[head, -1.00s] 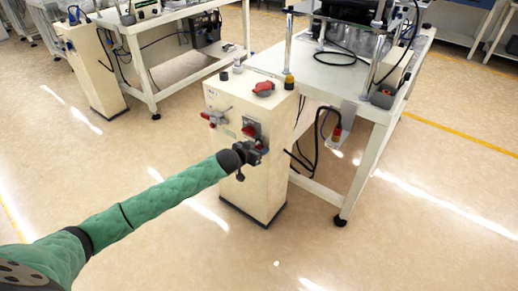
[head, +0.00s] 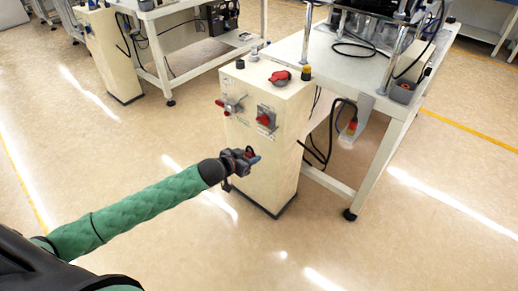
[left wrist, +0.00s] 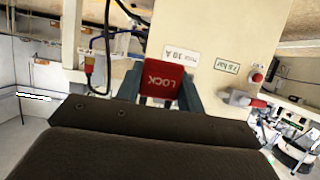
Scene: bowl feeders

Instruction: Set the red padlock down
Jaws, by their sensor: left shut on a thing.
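The red padlock (left wrist: 163,79) shows in the left wrist view, with "LOCK" lettered upside down on its face. My left gripper (left wrist: 158,92) is shut on it, one finger at each side. In the head view my left gripper (head: 249,158) is in front of the cream pedestal box (head: 262,165), below its red switch (head: 266,116). The padlock is mostly hidden by the gripper there, with only a little red showing. I cannot tell from the head view how far it is from the box. My right gripper is not in view.
The box's top holds a red part (head: 279,77), a black-and-yellow knob (head: 306,72) and a dark cap (head: 240,64). A red-handled valve (head: 231,103) sticks out of its front. A white table (head: 335,75) with hanging cables stands right.

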